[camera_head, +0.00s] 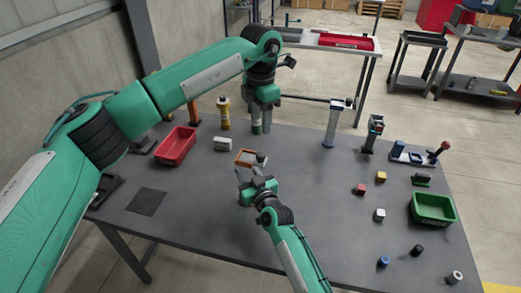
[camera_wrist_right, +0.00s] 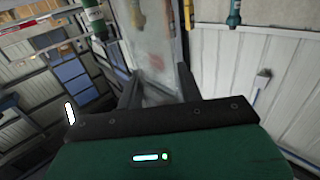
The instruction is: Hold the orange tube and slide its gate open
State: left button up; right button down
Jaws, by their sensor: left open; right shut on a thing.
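An orange upright tube (camera_head: 194,112) stands at the back left of the table, partly hidden by my left arm. My left gripper (camera_head: 265,118) is open, pointing down at the back of the table, beside or around a slim upright tube (camera_head: 256,127) with a green part; I cannot tell whether they touch. My right gripper (camera_head: 252,181) is shut on an orange-rimmed box (camera_head: 243,158) over the middle of the table. In the right wrist view, a pale grey, see-through-looking wall (camera_wrist_right: 155,55) of it stands between the fingers. The gate of the orange tube cannot be made out.
A yellow tube (camera_head: 223,113) stands right of the orange one. A red bin (camera_head: 176,146) and a pale block (camera_head: 222,144) lie at the left. Blue-topped and dark posts (camera_head: 333,125) stand at the back right. A green bin (camera_head: 433,208) and several small blocks occupy the right side.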

aim_at(261, 153)
pick_arm(q)
notch_tip(261, 153, down, 11)
jog(key=shift+f, duration=0.1)
dwell(0.3)
grip_shut()
